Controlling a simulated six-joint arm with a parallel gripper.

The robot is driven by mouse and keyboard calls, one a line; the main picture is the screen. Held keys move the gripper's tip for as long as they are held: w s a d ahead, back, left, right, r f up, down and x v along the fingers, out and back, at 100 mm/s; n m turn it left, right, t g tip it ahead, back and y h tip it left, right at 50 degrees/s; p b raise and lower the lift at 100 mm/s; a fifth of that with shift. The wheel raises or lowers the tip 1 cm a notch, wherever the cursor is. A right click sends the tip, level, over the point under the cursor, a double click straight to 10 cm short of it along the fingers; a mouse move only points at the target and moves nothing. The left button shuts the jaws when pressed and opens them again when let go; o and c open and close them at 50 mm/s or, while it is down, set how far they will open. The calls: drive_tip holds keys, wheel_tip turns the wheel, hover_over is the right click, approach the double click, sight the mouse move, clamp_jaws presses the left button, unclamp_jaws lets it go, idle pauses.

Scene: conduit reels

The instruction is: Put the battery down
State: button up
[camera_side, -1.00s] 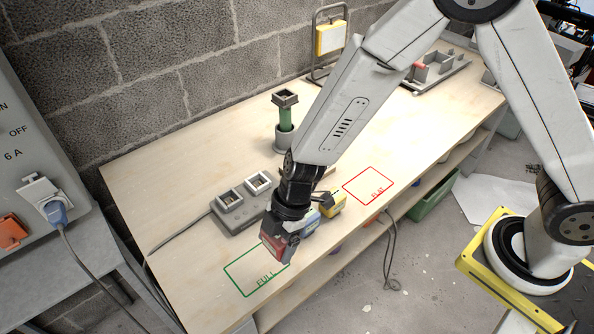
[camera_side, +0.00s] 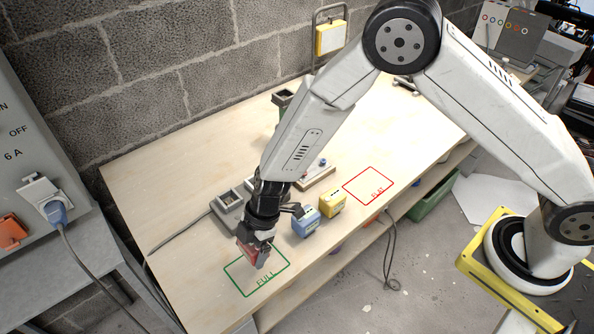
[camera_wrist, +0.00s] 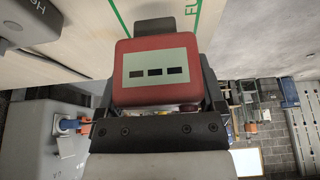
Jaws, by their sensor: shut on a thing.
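My gripper (camera_side: 258,250) is shut on a red battery (camera_side: 247,256) over the upper left part of the green FULL outline (camera_side: 271,290) on the bench. In the wrist view the red battery (camera_wrist: 162,45) sits between the jaws, its pale label with three dark marks facing the camera. I cannot tell whether its underside touches the bench. A blue battery (camera_side: 305,224) and a yellow battery (camera_side: 332,205) stand on the bench to the right of my gripper. The red FLAT outline (camera_side: 368,172) is empty.
A grey charger (camera_side: 229,212) with square sockets is just behind my gripper, partly hidden by my arm. A green piece (camera_side: 283,102) stands farther back. The bench's front edge (camera_side: 340,243) is near the green outline.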

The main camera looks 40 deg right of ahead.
drive_tip(key=shift+w+a+f, duration=0.15)
drive_tip(key=shift+w+f, duration=0.1)
drive_tip(key=shift+f, duration=1.55)
drive_tip(key=shift+f, duration=0.1)
drive_tip(key=o, duration=0.9)
drive_tip(key=shift+v, duration=6.1)
